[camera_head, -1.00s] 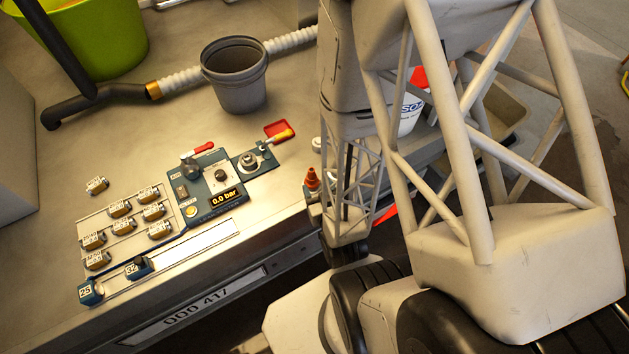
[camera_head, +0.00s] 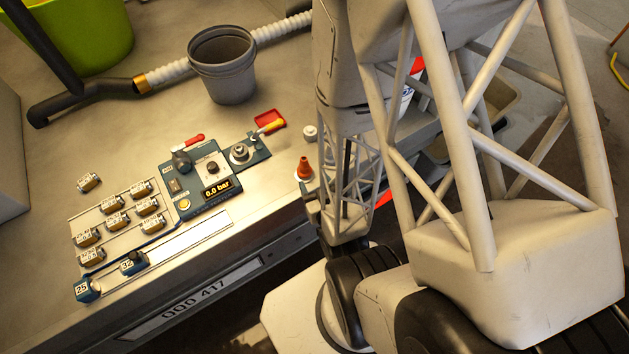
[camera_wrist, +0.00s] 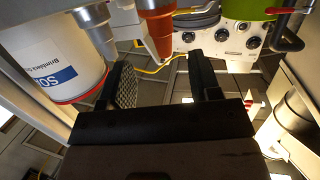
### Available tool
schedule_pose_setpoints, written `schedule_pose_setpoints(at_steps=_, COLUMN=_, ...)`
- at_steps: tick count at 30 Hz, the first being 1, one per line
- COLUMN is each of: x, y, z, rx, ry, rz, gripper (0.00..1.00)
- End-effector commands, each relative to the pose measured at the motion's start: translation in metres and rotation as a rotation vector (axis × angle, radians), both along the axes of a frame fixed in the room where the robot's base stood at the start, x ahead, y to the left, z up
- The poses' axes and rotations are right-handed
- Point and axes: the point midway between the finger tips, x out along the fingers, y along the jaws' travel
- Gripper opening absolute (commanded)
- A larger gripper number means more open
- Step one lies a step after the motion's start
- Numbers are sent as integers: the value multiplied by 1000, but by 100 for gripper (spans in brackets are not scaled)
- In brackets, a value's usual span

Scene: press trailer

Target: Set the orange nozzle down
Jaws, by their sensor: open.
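The orange nozzle (camera_head: 304,168) stands upright, narrow end up, near the right end of the bench's front edge, just left of my arm in the head view. In the wrist view the orange nozzle (camera_wrist: 160,34) shows at the top middle, beyond my fingertips. My gripper (camera_wrist: 163,74) is open, its two dark fingers wide apart with nothing between them; a gap shows between them and the nozzle. Whether the nozzle's base rests fully on the surface is too small to tell.
A small white cap (camera_head: 310,132) stands just behind the nozzle. A control panel (camera_head: 205,180), a red tray (camera_head: 269,117) and a grey bucket (camera_head: 222,68) are on the bench. In the wrist view a white tub (camera_wrist: 50,55) is at left and a grey nozzle-like part (camera_wrist: 92,18) stands close by.

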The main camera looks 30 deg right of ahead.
Motion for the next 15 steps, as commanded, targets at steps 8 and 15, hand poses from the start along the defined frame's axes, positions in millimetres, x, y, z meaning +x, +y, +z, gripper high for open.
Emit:
schedule_pose_setpoints(at_steps=8, x=15, y=-1, z=6, rx=4, ry=33, rz=8, gripper=57)
schedule_pose_setpoints(at_steps=15, x=49, y=-3, z=24, rx=17, ry=137, rz=27, gripper=57)
